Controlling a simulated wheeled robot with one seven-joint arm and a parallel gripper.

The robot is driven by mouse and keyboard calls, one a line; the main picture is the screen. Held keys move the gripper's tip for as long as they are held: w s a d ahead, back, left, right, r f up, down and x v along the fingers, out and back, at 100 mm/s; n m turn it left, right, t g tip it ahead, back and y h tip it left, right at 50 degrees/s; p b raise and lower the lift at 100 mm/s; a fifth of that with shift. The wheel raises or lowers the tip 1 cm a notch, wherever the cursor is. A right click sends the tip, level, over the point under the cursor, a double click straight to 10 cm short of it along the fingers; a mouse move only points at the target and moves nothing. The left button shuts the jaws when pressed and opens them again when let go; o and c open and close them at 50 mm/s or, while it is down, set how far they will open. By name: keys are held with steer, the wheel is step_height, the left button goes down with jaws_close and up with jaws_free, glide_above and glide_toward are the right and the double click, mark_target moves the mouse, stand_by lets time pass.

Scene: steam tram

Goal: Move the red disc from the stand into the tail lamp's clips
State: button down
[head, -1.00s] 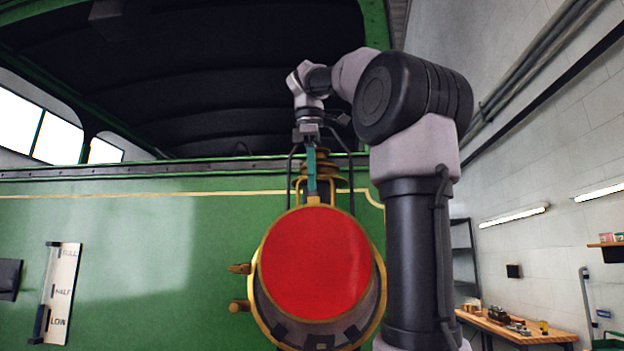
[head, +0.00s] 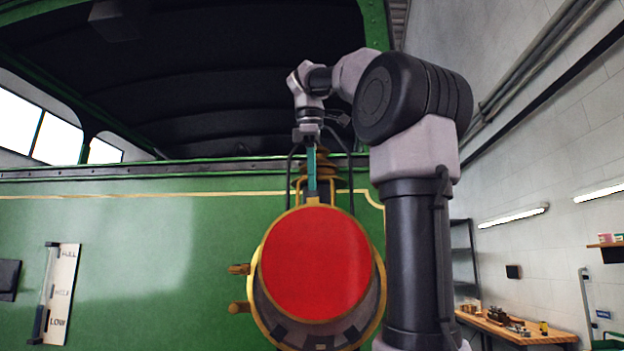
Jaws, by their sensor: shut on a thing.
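The red disc (head: 316,264) has a thin brass rim and a small tab at its top. It stands nearly upright, face towards me, in front of the tail lamp (head: 262,318). My gripper (head: 312,190) is above the disc, pointing down, shut on its top tab. The lamp's brass ring shows around the disc's left, right and lower sides. Dark clips (head: 321,342) show along the lamp's lower edge, below the disc. A gap shows between the disc's lower rim and these clips. The disc hides the lamp's middle. The stand is not in view.
The green tram panel (head: 130,240) fills the back, with a dark rail along its top. Two brass knobs (head: 239,307) stick out left of the lamp. A level gauge (head: 58,295) is at far left. A wooden workbench (head: 515,332) stands at far right.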

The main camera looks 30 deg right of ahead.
steer(key=shift+f, duration=2.35)
stand_by(2.2)
steer(key=shift+c, duration=1.8)
jaws_free()
steer(key=shift+r, duration=0.1)
steer(key=shift+r, duration=2.85)
steer(key=shift+s, duration=0.1)
